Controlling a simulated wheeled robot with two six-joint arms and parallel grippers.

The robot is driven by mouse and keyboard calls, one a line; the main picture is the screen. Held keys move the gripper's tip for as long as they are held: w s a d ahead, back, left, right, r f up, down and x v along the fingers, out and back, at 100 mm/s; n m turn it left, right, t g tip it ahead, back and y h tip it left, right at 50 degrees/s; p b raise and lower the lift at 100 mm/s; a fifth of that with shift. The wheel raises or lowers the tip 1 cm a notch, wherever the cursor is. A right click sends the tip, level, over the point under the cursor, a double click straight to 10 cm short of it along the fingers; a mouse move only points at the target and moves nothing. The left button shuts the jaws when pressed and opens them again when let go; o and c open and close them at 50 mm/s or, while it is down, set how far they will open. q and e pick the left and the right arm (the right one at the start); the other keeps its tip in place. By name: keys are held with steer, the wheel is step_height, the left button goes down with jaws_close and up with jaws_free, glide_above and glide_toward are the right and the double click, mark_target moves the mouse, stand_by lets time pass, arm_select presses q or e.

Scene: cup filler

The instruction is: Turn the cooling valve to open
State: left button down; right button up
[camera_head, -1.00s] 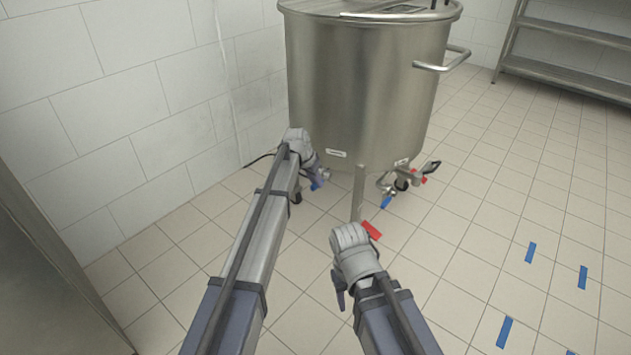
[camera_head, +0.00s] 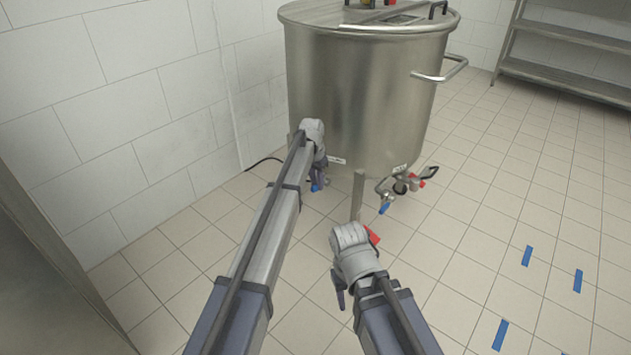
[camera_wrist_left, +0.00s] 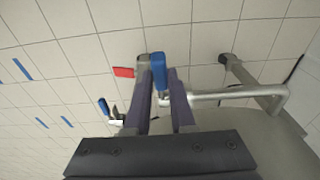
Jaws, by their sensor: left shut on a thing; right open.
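The steel tank (camera_head: 365,90) stands on legs ahead of me, with valves under it. A blue valve handle (camera_head: 315,187) shows at my left gripper (camera_head: 320,178), low at the tank's left front. In the left wrist view the blue handle (camera_wrist_left: 158,68) sits between the two fingers of my left gripper (camera_wrist_left: 159,78), which is shut on it. A bent steel pipe (camera_wrist_left: 240,95) runs to the right from there. The valve body is partly hidden by the fingers. My right gripper (camera_head: 340,295) is lower, open and empty, apart from the tank.
A second valve outlet (camera_head: 400,185) with a blue handle (camera_head: 384,208) and red parts is right of the front leg. A wall (camera_head: 130,120) is at left, a shelf (camera_head: 565,70) at back right. The right floor is open, with blue tape marks.

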arm_select(q)
steer(key=shift+w+d+r+g+y, duration=0.3)
steer(key=shift+w+r+g, duration=0.2)
steer(key=shift+w, duration=0.1)
steer(key=shift+s+r+g+y, duration=0.1)
steer(key=shift+g+y, duration=0.4)
steer(key=shift+g, duration=0.1)
arm_select(e)
steer(key=shift+r, duration=0.65)
arm_select(q)
steer(key=c, duration=0.8)
jaws_free()
steer(key=shift+o, duration=0.2)
step_height(320, 180, up, 8)
steer(key=p, duration=0.8)
steer(key=shift+w+d, duration=0.3)
arm_select(e)
step_height(320, 180, up, 8)
steer(key=shift+f, duration=0.15)
